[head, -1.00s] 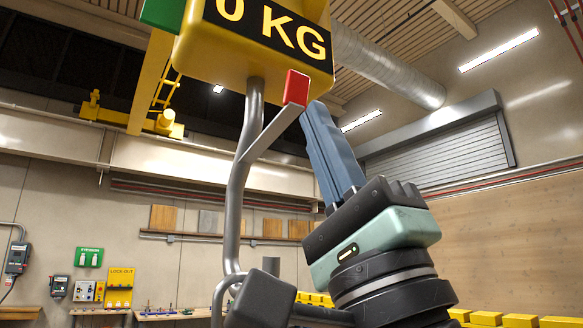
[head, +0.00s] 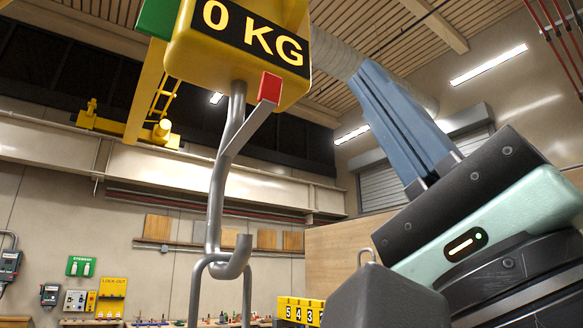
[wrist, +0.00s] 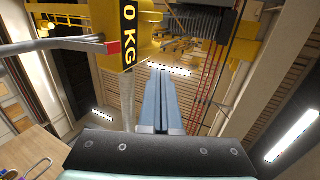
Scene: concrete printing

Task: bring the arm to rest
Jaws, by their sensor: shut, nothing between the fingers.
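My gripper (head: 372,72) is at the right of the head view, its blue fingers shut together and pointing up and to the left, with nothing between them. In the wrist view my gripper (wrist: 160,75) points up toward the ceiling, fingers side by side. The yellow hoist block (head: 240,55) marked in KG hangs left of the fingers, and its grey hook (head: 219,190) hangs below it. A red-tipped latch (head: 270,87) sticks out from the hook toward my gripper. The fingers look apart from block and latch.
A dark grey block (head: 385,298) with a ring on top stands at the bottom, by the hook's lower link. A yellow crane beam (head: 146,90) is at upper left. Yellow numbered blocks (head: 300,310) and a workbench lie along the back wall. The wrist view shows the yellow hoist block (wrist: 137,30) close left.

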